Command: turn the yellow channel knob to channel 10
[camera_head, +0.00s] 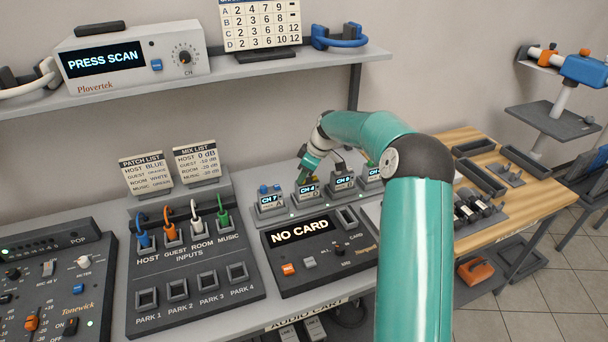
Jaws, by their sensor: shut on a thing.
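Several small grey transmitter units with lit channel displays stand in a row on a dock at the back of the desk. From left they include one reading CH 7 (270,201), one reading CH 4 (307,191), one reading CH 5 (343,182) and a partly hidden CH unit (371,173) beside my arm. My gripper (303,180) points down at the top of the CH 4 unit and is shut on its knob. The fingers hide this knob, so its yellow colour cannot be made out. The CH 7 unit has blue on top.
A scanner (133,60) reading PRESS SCAN and a number chart (261,24) are on the shelf above. A NO CARD panel (318,252) lies in front of the row. A patch panel (190,270) with coloured plugs is to the left. My teal arm covers the right side.

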